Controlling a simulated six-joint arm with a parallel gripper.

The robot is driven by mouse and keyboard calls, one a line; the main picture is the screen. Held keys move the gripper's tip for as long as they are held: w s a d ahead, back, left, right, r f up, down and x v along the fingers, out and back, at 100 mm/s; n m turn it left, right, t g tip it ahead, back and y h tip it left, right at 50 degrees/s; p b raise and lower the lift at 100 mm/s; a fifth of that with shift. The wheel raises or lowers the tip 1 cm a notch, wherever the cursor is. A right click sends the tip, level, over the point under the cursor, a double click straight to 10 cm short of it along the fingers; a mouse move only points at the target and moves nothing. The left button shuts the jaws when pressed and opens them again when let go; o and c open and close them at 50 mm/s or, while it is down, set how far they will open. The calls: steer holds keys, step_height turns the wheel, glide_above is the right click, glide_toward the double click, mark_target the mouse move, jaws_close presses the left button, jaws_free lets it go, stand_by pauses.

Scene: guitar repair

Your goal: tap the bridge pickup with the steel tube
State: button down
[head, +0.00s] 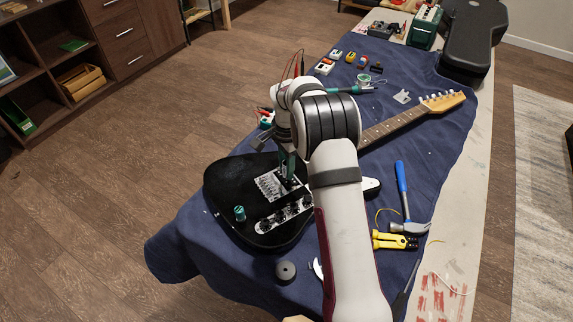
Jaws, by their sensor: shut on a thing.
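The black electric guitar (228,182) lies flat on the blue cloth, its neck running to the upper right. Its metal bridge plate (268,188) is in the middle of the body. The bridge pickup is at the plate's right side, largely hidden by my gripper. My gripper (288,176) points down over this area, shut on a thin thing that I take to be the steel tube. The tube is too small and covered to make out clearly. I cannot tell whether it touches the pickup.
A small teal cylinder (240,213) stands on the guitar body by the control plate (284,214). A blue-handled hammer (402,190) and yellow wire strippers (392,241) lie to the right. A dark round piece (285,270) lies in front. Small pedals and a case are at the back.

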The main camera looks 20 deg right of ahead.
steer(key=shift+r, duration=3.5)
